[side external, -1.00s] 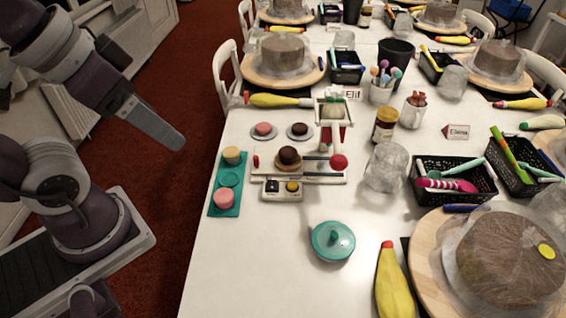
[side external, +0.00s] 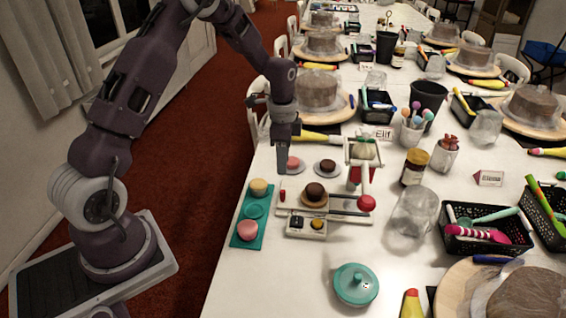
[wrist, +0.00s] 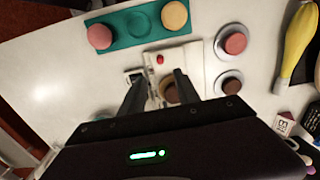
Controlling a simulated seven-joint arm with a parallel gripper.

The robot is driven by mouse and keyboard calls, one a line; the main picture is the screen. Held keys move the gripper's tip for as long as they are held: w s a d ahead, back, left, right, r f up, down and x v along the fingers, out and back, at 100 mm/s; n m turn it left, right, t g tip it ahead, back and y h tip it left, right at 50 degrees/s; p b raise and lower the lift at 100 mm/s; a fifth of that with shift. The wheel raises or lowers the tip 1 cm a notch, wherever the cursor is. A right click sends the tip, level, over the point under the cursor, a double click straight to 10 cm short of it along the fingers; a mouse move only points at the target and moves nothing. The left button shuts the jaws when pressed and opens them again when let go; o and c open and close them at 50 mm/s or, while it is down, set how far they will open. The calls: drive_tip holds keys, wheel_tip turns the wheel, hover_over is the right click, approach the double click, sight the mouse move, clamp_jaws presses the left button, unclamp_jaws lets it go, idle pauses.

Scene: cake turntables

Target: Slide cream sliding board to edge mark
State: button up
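The cream sliding board (side external: 292,208) lies on the white table as part of a small press stand. A red knob (side external: 283,195) is near its left end, and a dark-topped round cake (side external: 317,193) on a tan disc sits on it. The board also shows in the wrist view (wrist: 178,56). My gripper (side external: 283,170) points down above the board's left end, near a pink cake. In the wrist view my gripper (wrist: 159,76) has its fingers apart with nothing between them, above the board near the red knob (wrist: 160,59). I cannot make out the edge mark.
The red-handled press (side external: 362,165) stands at the board's right. A teal tray (side external: 246,227) with small cakes is to the left, a control box (side external: 306,227) in front. A teal lidded dish (side external: 356,285) sits nearer. The table front left is clear.

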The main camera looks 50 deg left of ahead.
sight(316, 192)
drive_tip(key=shift+w+a+f, duration=0.1)
drive_tip(key=shift+a+f, duration=0.1)
drive_tip(key=shift+f, duration=0.8)
wheel_tip(316, 192, down, 9)
drive_tip(key=shift+r, duration=0.15)
clamp_jaws()
drive_tip(key=shift+w+d, duration=3.35)
drive_tip(key=shift+w, duration=0.15)
unclamp_jaws()
